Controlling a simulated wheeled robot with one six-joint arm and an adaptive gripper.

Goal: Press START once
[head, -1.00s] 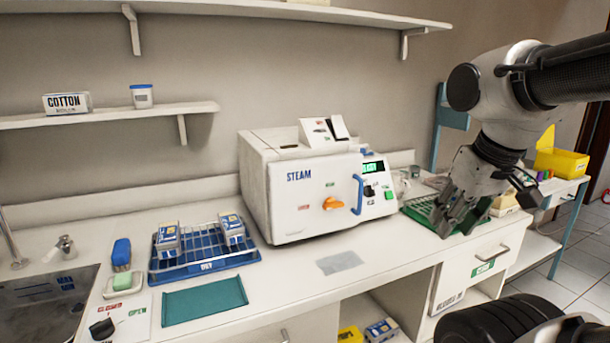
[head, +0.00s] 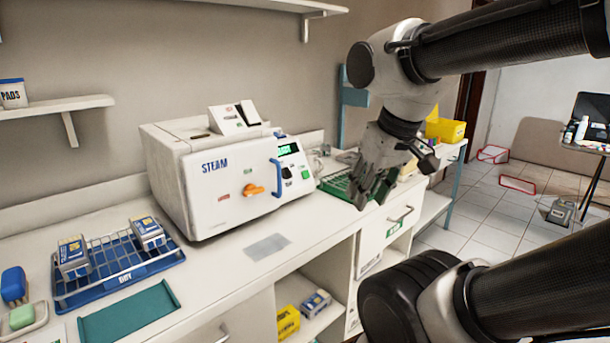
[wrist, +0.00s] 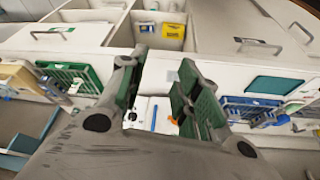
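The white STEAM machine (head: 200,195) stands on the counter, with an orange latch (head: 254,190) and a blue handle (head: 276,178) on its front. Its right panel has a lit green display (head: 288,149), a black knob (head: 286,172) and a green button (head: 305,173); any START lettering is too small to read. My gripper (head: 372,192) hangs right of the panel, in front of the green rack and apart from the machine. In the wrist view my gripper (wrist: 160,88) has its fingers apart and nothing between them; the machine (wrist: 142,107) shows beyond.
The green rack (head: 335,182) lies on the counter by my gripper. A blue rack (head: 120,272) with boxes and a teal tray (head: 130,313) lie left. A grey sheet (head: 267,247) is flat before the machine. A yellow bin (head: 445,130) stands on the side table at the back right.

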